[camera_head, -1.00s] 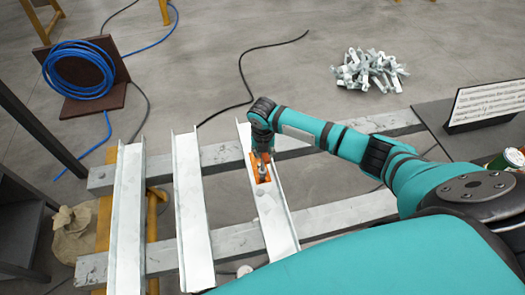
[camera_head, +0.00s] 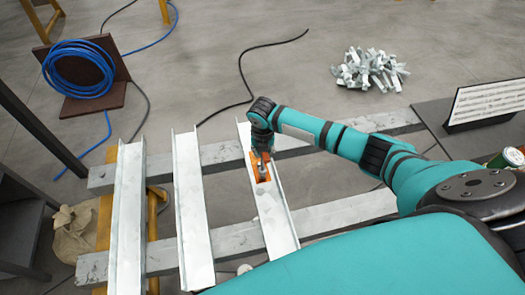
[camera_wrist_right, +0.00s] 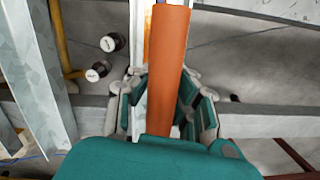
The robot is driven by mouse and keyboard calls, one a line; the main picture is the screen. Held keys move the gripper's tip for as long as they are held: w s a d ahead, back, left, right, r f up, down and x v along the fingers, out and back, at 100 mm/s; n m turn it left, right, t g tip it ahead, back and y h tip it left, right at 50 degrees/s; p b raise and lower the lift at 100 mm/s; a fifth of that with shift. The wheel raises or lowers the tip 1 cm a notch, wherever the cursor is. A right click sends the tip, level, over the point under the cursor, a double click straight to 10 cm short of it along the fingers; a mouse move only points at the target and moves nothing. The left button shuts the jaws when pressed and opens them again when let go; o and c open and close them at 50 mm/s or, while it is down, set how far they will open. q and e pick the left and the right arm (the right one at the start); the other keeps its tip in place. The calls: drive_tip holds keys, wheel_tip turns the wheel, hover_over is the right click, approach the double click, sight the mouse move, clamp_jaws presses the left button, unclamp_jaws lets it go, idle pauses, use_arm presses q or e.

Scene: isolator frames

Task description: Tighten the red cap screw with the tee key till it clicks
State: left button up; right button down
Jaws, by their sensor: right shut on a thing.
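My right gripper (camera_head: 261,158) is over the right-hand metal channel (camera_head: 276,218), pointing down at it. An orange piece shows around and below its fingers there. In the right wrist view, the fingers (camera_wrist_right: 163,88) close around a thick orange bar (camera_wrist_right: 168,50), which looks like the tee key's grip. The bar runs from the top edge of the view down between the fingers. Its lower end is hidden behind the teal wrist housing. I cannot make out the red cap screw in either view. My left gripper is not in view.
Two more metal channels (camera_head: 190,210) lie on grey cross beams (camera_head: 345,215). A pile of pale metal parts (camera_head: 368,70) lies on the floor. A blue cable coil (camera_head: 80,70) leans on a brown board. A text panel (camera_head: 485,103) stands at right.

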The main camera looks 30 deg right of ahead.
drive_tip(key=shift+f+b, duration=0.75)
drive_tip(key=shift+f, duration=0.35)
